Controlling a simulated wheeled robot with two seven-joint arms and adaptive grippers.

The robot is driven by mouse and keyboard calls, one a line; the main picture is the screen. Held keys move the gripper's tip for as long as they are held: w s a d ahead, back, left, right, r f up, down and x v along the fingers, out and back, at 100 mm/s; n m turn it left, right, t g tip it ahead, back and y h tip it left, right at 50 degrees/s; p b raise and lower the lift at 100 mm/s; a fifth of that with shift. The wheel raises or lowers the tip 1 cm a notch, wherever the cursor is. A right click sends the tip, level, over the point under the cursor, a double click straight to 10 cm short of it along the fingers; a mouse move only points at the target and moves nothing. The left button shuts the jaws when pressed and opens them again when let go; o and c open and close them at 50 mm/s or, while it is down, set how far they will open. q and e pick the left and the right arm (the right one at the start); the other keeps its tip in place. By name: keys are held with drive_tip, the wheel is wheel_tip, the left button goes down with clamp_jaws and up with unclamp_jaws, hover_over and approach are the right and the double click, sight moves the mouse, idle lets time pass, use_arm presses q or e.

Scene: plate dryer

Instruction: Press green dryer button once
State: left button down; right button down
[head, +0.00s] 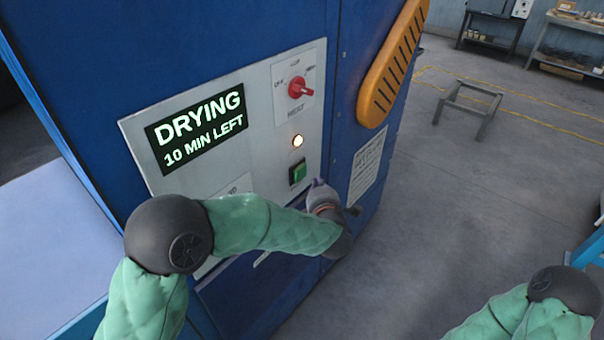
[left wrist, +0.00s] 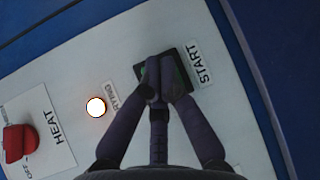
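The green button (head: 298,173) sits in a dark frame low on the dryer's light control panel (head: 258,140). In the left wrist view the button (left wrist: 181,68), marked START, is mostly covered by my left gripper (left wrist: 163,88). The gripper's fingers are together with nothing seen between them, and their tips overlap the button; I cannot tell whether they touch it. In the head view my left gripper (head: 318,183) is just below and right of the button. The dryer display (head: 197,128) reads "DRYING 10 MIN LEFT". My right gripper is not in view.
A lit indicator lamp (head: 298,141) is above the button, and a red heat knob (head: 299,88) is above that. An orange slotted handle (head: 393,62) juts out at the right. A low metal frame (head: 467,107) stands on otherwise open floor.

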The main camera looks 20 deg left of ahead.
use_arm(q)
drive_tip(key=d, duration=0.1)
drive_tip(key=s+d, duration=0.1)
drive_tip(key=shift+d, duration=0.35)
idle(0.6)
